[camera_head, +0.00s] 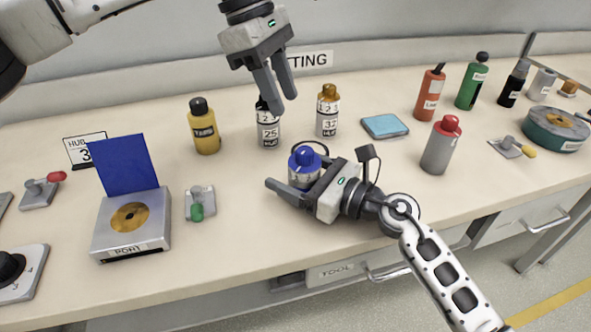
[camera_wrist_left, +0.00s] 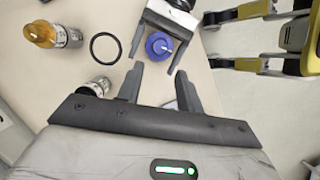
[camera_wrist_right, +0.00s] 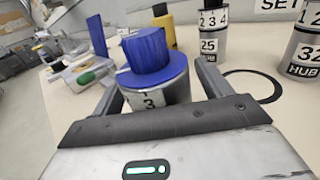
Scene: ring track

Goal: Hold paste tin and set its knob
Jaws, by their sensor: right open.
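A small tin with a blue knob (camera_head: 304,161) and a pale numbered side stands upright on the bench; a "3" shows on its side in the right wrist view (camera_wrist_right: 150,55). I cannot read the word paste on it. My right gripper (camera_head: 292,165) is low over the bench, its open fingers on either side of the tin; I cannot tell if they touch it. My left gripper (camera_head: 283,104) is open and empty, above and behind the tin. In the left wrist view the blue knob (camera_wrist_left: 159,46) lies beyond its fingertips.
A tin marked 25 (camera_head: 268,130) and a gold-topped tin marked 32 (camera_head: 328,115) stand behind. A black ring (camera_wrist_left: 105,48) lies near the blue-knobbed tin. A yellow bottle (camera_head: 205,130), a blue cloth (camera_head: 385,126) and a grey red-capped bottle (camera_head: 439,150) stand around. A green-handled lever (camera_head: 200,200) is left.

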